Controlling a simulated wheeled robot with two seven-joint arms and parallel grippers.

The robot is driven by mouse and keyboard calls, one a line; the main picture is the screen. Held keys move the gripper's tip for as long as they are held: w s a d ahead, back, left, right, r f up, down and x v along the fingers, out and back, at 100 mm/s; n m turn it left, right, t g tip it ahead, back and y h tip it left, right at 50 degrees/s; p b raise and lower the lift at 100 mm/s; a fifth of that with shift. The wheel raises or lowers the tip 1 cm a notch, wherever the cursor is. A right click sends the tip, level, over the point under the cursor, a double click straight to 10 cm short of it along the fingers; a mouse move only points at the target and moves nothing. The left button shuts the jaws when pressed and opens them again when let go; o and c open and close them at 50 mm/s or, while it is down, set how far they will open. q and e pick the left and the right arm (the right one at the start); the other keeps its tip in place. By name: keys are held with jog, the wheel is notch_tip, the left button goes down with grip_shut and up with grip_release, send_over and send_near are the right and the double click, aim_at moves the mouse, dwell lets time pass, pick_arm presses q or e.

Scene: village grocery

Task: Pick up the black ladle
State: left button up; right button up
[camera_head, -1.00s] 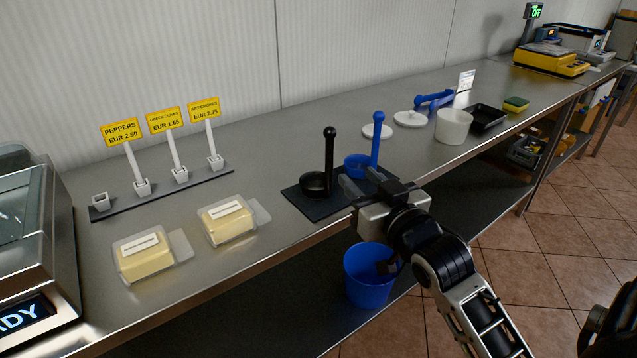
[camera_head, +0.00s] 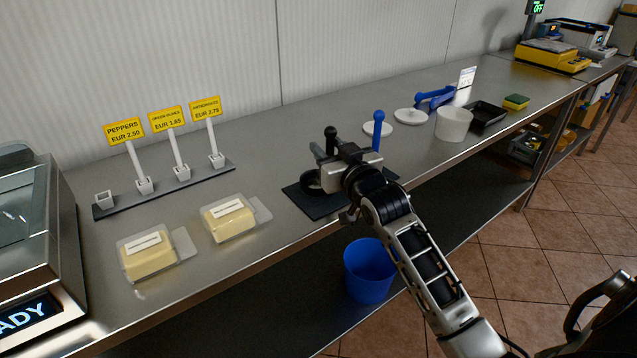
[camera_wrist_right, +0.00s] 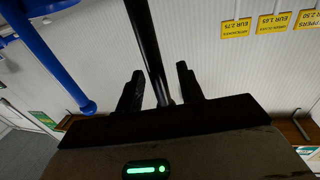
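The black ladle (camera_head: 330,132) stands upright on a dark mat (camera_head: 318,208). Its knob shows above my right gripper (camera_head: 329,152), and its bowl is partly hidden behind the gripper. In the right wrist view the black handle (camera_wrist_right: 148,40) passes between the two fingers of my right gripper (camera_wrist_right: 160,90). The fingers are apart, with gaps visible on both sides of the handle. A blue ladle (camera_head: 378,130) stands to the right on the same mat, its bowl hidden by my gripper. It also shows in the right wrist view (camera_wrist_right: 45,55). My left gripper is not in view.
Two butter tubs (camera_head: 230,218) and a price-sign rack (camera_head: 165,190) lie to the left on the steel counter. White lids, a white tub (camera_head: 453,124) and a black tray (camera_head: 485,115) stand right. A blue bucket (camera_head: 368,272) is below the counter edge.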

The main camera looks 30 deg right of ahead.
grip_shut()
jog(key=shift+r, duration=0.2)
